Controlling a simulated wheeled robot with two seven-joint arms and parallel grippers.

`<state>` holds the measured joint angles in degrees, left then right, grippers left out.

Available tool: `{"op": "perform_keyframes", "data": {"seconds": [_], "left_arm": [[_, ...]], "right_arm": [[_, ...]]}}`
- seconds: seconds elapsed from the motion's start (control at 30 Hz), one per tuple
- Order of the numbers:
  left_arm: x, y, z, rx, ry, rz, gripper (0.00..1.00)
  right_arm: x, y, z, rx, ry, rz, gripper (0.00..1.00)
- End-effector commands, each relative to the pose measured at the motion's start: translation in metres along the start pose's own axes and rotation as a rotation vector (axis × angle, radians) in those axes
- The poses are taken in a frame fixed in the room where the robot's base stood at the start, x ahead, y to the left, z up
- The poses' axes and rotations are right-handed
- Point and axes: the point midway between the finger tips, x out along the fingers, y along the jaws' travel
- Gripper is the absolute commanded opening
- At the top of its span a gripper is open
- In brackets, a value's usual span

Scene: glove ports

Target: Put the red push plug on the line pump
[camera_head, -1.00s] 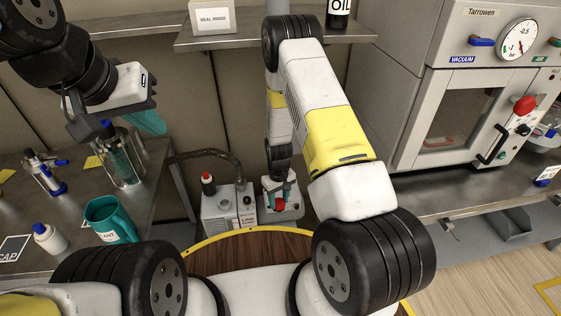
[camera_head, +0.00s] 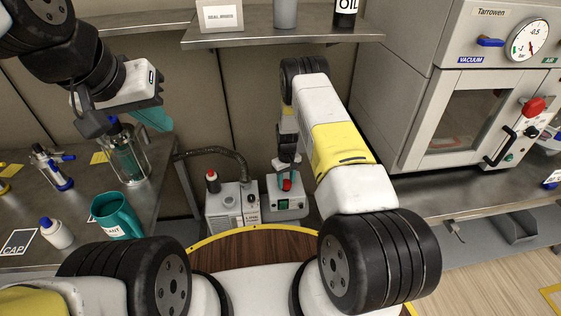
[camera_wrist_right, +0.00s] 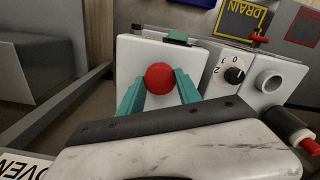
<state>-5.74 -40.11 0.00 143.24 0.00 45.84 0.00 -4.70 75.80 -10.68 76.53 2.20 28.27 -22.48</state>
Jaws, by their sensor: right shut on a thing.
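The red push plug (camera_wrist_right: 160,78) is a round red knob between the teal fingertips of my right gripper (camera_wrist_right: 160,92) in the right wrist view. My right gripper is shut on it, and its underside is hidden. In the head view the plug (camera_head: 287,184) appears over the white box with a green display (camera_head: 285,206). The line pump (camera_head: 231,206) is the grey-white unit just left of that box; its knob (camera_wrist_right: 235,72) and round open port (camera_wrist_right: 268,82) show in the wrist view. My left gripper (camera_head: 132,121) is open by the glass jar.
The glass jar (camera_head: 128,160), teal jug (camera_head: 115,216) and white bottle (camera_head: 57,233) stand on the left bench. A black bottle with a red top (camera_head: 212,182) and a hose (camera_head: 220,153) are at the pump. The vacuum oven (camera_head: 460,110) stands at right.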

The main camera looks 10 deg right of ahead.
Motion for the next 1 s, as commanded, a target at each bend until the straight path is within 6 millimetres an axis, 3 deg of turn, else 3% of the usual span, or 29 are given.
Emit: {"op": "perform_keyframes", "data": {"seconds": [0.33,0.37,0.43,0.47,0.77,1.0], "left_arm": [[0.000,0.000,0.000,0.000,0.000,0.000,0.00],[0.000,0.000,0.000,0.000,0.000,0.000,0.00],[0.000,0.000,0.000,0.000,0.000,0.000,0.00],[0.000,0.000,0.000,0.000,0.000,0.000,0.00],[0.000,0.000,0.000,0.000,0.000,0.000,0.00],[0.000,0.000,0.000,0.000,0.000,0.000,0.00]], "right_arm": [[0.004,0.000,-0.001,0.000,0.001,0.001,0.01],[0.003,0.001,-0.001,0.000,0.002,0.001,0.47],[0.003,0.000,-0.001,0.000,0.002,0.001,0.60],[0.003,0.000,-0.001,0.000,0.002,0.001,0.62],[0.002,0.000,-0.001,0.001,0.002,0.001,0.62],[-0.029,0.003,-0.006,0.002,0.005,0.002,0.62]]}}
